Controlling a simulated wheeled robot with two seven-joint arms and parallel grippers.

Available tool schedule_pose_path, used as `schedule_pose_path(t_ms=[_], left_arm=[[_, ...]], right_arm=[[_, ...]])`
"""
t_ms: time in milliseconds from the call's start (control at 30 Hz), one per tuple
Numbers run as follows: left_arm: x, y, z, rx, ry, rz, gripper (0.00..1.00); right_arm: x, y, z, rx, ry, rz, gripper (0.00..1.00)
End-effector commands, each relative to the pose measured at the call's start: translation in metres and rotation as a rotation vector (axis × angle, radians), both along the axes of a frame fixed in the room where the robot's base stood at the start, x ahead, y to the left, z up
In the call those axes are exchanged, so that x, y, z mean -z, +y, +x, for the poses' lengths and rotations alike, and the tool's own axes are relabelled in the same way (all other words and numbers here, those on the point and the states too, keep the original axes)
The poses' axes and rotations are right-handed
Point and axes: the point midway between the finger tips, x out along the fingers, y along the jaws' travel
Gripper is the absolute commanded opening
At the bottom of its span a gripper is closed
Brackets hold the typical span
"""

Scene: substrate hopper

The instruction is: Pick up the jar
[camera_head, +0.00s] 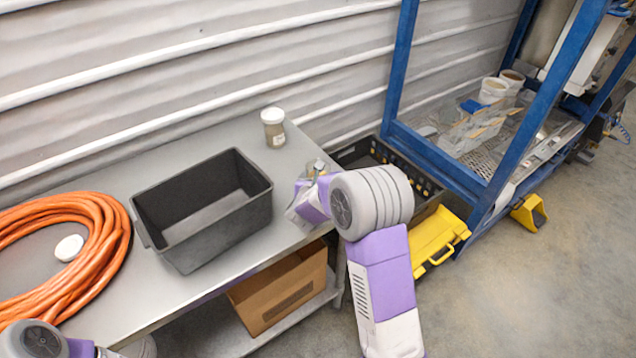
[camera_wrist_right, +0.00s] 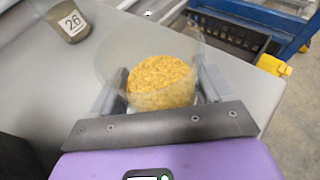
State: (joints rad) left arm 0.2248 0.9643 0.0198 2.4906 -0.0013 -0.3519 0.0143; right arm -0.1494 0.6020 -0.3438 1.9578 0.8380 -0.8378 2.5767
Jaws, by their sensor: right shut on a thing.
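A clear jar with yellow-orange grains (camera_wrist_right: 160,82) is between the two fingers of my right gripper (camera_wrist_right: 158,92) in the wrist view. The gripper is shut on it, with one finger at each side. In the head view my right gripper (camera_head: 310,178) is at the right end of the grey table, and my own arm partly hides it and the jar. A second jar, with a white lid (camera_head: 273,127), stands upright at the table's back edge. In the wrist view a jar labelled 26 (camera_wrist_right: 68,20) stands at upper left. My left gripper is out of view.
A dark grey open bin (camera_head: 165,222) stands on the table (camera_head: 100,175), left of my right gripper. An orange hose coil (camera_head: 108,240) and a white round lid (camera_head: 69,248) lie at the left. A blue frame (camera_head: 400,65) and black crate (camera_head: 360,152) are at the right.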

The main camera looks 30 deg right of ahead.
Motion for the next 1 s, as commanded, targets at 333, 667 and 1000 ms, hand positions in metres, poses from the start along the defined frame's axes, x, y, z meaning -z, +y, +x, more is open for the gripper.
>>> schedule_pose_path(t_ms=[333,667,1000], left_arm=[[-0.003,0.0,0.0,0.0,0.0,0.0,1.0],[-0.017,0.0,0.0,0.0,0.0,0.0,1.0],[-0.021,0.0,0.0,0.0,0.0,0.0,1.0]], right_arm=[[-0.014,0.0,0.001,0.001,-0.007,-0.001,0.25],[-0.078,0.0,0.001,0.0,-0.008,0.0,0.25],[-0.102,0.0,0.0,-0.001,-0.003,-0.001,0.25]])
